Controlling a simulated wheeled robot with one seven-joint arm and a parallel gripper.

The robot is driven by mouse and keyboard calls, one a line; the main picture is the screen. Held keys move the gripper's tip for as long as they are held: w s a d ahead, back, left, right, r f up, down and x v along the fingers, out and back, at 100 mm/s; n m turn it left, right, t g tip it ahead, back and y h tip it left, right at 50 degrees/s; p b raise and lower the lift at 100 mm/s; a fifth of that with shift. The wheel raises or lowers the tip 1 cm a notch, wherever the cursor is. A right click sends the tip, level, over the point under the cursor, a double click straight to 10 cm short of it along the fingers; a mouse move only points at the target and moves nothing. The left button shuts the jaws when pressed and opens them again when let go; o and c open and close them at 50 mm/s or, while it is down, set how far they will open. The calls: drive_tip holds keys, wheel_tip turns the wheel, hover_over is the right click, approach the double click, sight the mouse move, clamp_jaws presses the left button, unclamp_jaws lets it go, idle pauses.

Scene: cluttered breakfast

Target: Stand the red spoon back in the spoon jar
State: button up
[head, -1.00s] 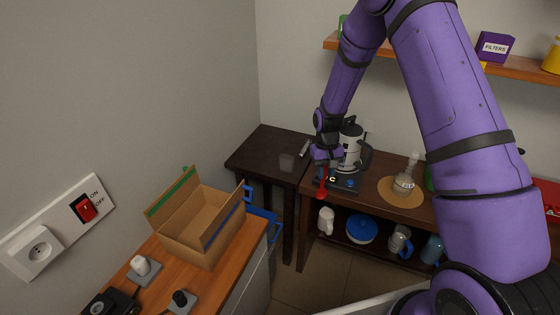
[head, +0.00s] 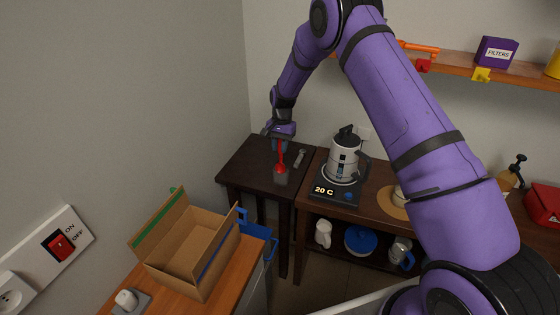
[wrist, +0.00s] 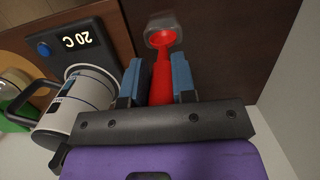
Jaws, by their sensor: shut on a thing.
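My gripper (head: 279,146) is shut on the red spoon (head: 281,157), above the dark side table. The spoon hangs roughly upright with its bowl end down. In the wrist view the handle (wrist: 161,82) sits between the two blue fingers of my gripper (wrist: 160,88). The small clear spoon jar (wrist: 149,39) shows at the spoon's lower end in the wrist view, overlapping the red bowl. I cannot tell whether the bowl is inside the jar or just above it. In the head view the jar is hard to make out behind the spoon.
A grey tool (head: 300,158) lies on the dark side table (head: 240,165), right of the spoon. A kettle (head: 344,158) stands on a scale-like base (head: 334,191) reading 20 C, further right. An open cardboard box (head: 190,250) is on the near counter.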

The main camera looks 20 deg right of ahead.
sight(280, 155)
drive_tip(key=shift+f, duration=2.5)
